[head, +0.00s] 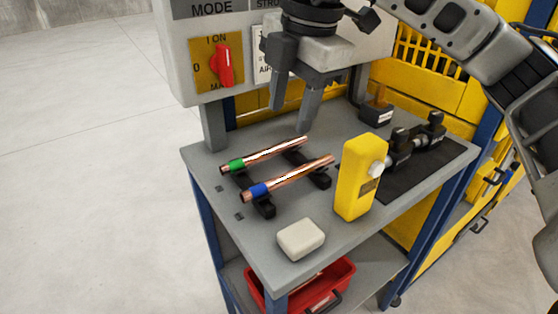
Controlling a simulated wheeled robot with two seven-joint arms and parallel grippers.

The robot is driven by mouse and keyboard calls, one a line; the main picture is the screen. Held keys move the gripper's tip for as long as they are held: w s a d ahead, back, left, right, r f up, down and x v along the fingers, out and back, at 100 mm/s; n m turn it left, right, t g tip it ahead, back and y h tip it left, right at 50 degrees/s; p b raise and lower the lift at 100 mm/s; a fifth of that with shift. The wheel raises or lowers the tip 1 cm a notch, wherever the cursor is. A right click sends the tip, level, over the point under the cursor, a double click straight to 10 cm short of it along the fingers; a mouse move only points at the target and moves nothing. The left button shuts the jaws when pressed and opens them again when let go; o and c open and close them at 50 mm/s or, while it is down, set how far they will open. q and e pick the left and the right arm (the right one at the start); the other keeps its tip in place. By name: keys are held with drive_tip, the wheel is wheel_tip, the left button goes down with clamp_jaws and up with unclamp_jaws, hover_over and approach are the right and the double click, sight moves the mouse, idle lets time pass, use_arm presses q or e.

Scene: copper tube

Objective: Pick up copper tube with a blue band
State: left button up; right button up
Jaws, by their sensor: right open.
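The copper tube with a blue band (296,177) lies on black rests on the grey bench top, nearer the front, with its blue band at its left end. A second copper tube with a green band (270,152) lies behind it, roughly parallel and apart from it. My right gripper (292,119) comes in from the upper right, pointing down. Its two fingers are apart with nothing between them. In the picture it is above the far part of the tubes, and its exact height over them is hard to tell. My left gripper is not in view.
A yellow box-shaped device (359,177) stands right of the tubes. A pale block (300,240) lies near the front edge. Black clamps (398,145) sit on a dark mat at right. A control panel with a red switch (223,66) rises behind. A red bin (324,287) is below.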

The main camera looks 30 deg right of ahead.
drive_tip(key=d, duration=0.2)
hover_over(286, 175)
drive_tip(key=s, duration=0.1)
wheel_tip(286, 175, down, 9)
drive_tip(key=shift+m+h, duration=0.3)
drive_tip(key=shift+m, duration=0.1)
drive_tip(key=shift+w+f+p, duration=0.2)
drive_tip(key=shift+f+p, duration=0.3)
drive_tip(key=shift+f, duration=0.9)
drive_tip(key=shift+w+f+p, duration=0.15)
drive_tip(key=shift+f+p, duration=0.35)
drive_tip(key=shift+f, duration=0.9)
clamp_jaws()
